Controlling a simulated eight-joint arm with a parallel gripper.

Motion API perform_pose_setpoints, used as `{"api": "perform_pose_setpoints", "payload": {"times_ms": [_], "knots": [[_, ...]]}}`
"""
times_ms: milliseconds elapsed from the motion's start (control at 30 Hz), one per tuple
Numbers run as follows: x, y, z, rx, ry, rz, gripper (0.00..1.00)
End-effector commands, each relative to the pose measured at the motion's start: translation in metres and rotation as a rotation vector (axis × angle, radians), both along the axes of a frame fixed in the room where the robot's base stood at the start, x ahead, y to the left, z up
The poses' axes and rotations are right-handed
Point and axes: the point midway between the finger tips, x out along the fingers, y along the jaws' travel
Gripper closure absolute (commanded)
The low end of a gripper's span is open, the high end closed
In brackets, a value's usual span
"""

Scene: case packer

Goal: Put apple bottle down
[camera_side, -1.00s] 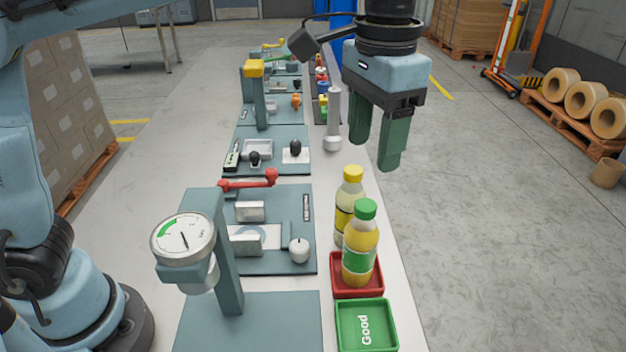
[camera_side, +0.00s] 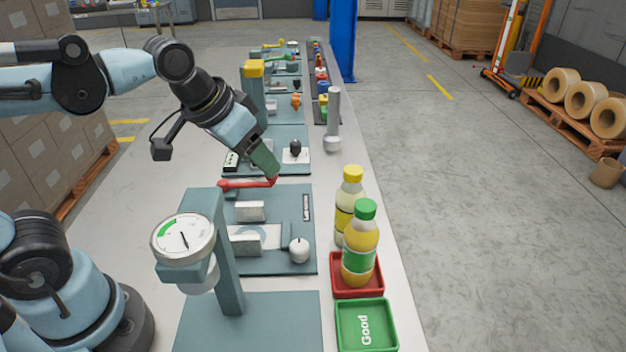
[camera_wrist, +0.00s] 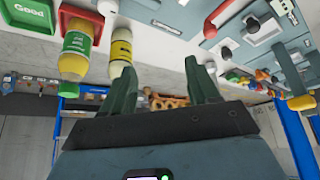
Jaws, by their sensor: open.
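A bottle with a green cap and green label (camera_side: 360,240) stands upright in the red tray (camera_side: 357,291) in the side view. A bottle with a yellow cap (camera_side: 350,200) stands upright just behind it, partly hidden by it. I cannot read which label says apple. Both bottles also show in the wrist view, the green-capped one (camera_wrist: 75,50) and the yellow-capped one (camera_wrist: 120,52). My gripper (camera_side: 272,172) is at the red lever handle (camera_side: 247,184), left of and behind the bottles. In the wrist view its two fingers (camera_wrist: 163,85) are apart with nothing between them.
A green tray marked Good (camera_side: 366,325) is empty in front of the red tray. A gauge on a post (camera_side: 183,240) stands at the front left. Fixture plates (camera_side: 270,215) line the bench. A grey post (camera_side: 333,120) stands behind the bottles.

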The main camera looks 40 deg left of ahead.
Motion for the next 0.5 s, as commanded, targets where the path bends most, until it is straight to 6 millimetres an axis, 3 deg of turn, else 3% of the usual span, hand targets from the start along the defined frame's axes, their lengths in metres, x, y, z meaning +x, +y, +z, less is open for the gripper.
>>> {"api": "perform_pose_setpoints", "payload": {"times_ms": [200, 500], "knots": [[-0.020, 0.026, -0.033, 0.004, -0.098, 0.068, 0.40], [-0.023, 0.030, -0.038, 0.005, -0.114, 0.076, 0.40]]}}
